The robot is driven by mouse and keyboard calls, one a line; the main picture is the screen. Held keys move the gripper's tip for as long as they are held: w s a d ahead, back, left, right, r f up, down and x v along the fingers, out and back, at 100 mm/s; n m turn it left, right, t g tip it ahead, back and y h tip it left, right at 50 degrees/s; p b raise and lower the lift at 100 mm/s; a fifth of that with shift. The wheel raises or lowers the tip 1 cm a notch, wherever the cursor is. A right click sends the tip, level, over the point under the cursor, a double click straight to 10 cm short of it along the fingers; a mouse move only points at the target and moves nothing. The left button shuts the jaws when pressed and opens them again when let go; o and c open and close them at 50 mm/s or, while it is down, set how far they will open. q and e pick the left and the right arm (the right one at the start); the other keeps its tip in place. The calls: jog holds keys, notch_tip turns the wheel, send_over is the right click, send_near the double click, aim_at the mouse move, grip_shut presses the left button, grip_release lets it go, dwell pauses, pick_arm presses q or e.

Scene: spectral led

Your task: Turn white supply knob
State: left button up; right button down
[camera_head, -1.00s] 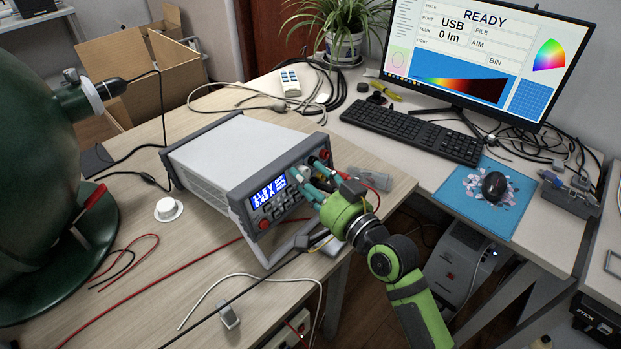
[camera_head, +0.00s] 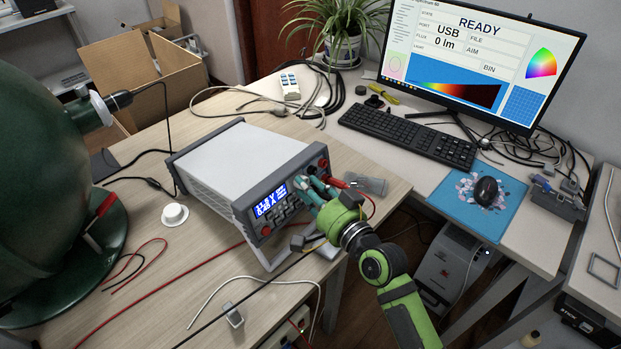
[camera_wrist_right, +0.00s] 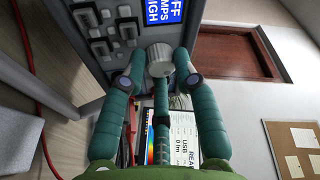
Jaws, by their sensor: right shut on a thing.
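The white power supply (camera_head: 226,158) stands on the wooden table with its lit blue display (camera_head: 270,203) on the front panel. Its pale metal knob (camera_wrist_right: 160,60) sits beside the display in the right wrist view. My right gripper (camera_head: 308,186) is at this front panel; its teal fingers are shut on the knob. In the head view the fingers largely hide the knob. My left gripper is not in view.
Red plugs (camera_head: 336,182) and a cable are close to the fingers on the panel's right side. A large dark green sphere (camera_head: 35,170) stands at the left. A keyboard (camera_head: 408,136), monitor (camera_head: 480,60) and mouse (camera_head: 486,190) are on the right table. Loose cables cross the table front.

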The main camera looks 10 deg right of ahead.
jog(key=shift+a, duration=0.1)
jog(key=c, duration=1)
grip_release()
jog(key=v, duration=1.2)
jog(key=shift+r, duration=0.1)
